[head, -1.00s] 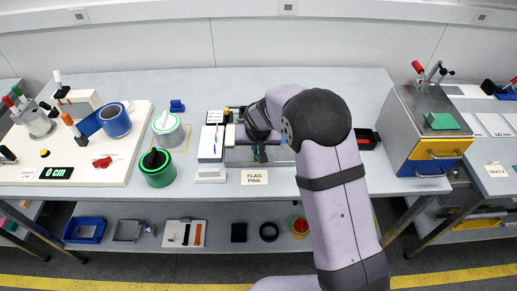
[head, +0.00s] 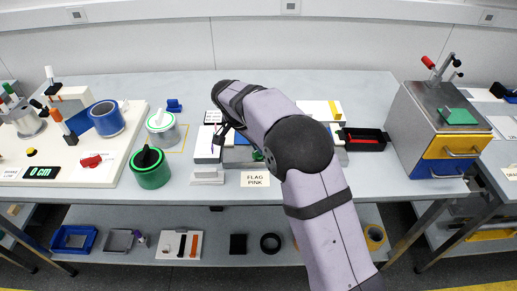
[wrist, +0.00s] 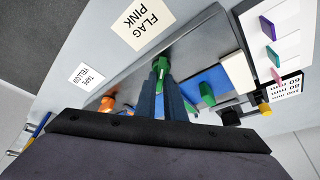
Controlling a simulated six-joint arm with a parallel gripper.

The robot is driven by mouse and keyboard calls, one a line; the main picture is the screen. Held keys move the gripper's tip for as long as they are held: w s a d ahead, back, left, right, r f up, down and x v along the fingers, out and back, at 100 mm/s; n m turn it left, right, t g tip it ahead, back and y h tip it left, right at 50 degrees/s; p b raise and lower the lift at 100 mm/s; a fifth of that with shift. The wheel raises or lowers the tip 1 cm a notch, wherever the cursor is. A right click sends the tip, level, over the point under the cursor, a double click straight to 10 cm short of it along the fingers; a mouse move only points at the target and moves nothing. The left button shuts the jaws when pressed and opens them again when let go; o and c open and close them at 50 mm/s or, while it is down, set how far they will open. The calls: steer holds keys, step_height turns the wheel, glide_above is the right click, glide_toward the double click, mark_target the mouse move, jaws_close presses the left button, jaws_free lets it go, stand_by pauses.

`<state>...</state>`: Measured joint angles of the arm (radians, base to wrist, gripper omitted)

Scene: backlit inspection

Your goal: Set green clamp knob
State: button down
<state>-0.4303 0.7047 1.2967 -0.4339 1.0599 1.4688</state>
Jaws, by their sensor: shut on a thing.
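The green clamp knob (wrist: 160,68) is between my gripper's fingertips (wrist: 161,76) in the wrist view, near the front edge of a grey metal fixture (wrist: 204,38). My gripper is shut on it, with its dark blue fingers on either side. A second green piece (wrist: 207,93) stands on the fixture beside a blue block and is apart from the fingers. In the head view a small green part (head: 257,155) shows at the fixture's front; my arm hides much of the fixture and the fingertips.
A "FLAG PINK" card (head: 255,179) lies before the fixture. A white panel with coloured tabs (wrist: 284,42) stands close beside it. An orange part (wrist: 107,103) is at the other side. A green can (head: 151,172) and a drawer cabinet (head: 402,130) stand farther off.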

steer(key=m+g+p, duration=0.1)
steer(key=m, duration=0.1)
steer(key=m+g+p, duration=0.1)
steer(key=m+p, duration=0.1)
steer(key=m, duration=0.1)
steer(key=shift+w+a+r+m+h, duration=0.1)
steer(key=shift+w+r+m+h, duration=0.05)
steer(key=shift+m+h, duration=0.2)
steer(key=shift+w+m+g+p, duration=0.1)
steer(key=shift+m+g+p, duration=0.4)
steer(key=shift+m+p, duration=0.9)
steer(key=shift+f, duration=0.2)
steer(key=c, duration=1.8)
jaws_free()
steer(key=shift+c, duration=0.2)
steer(key=shift+r, duration=0.15)
steer(key=shift+v, duration=1.85)
steer(key=shift+p+v, duration=1.2)
steer(key=shift+v, duration=0.45)
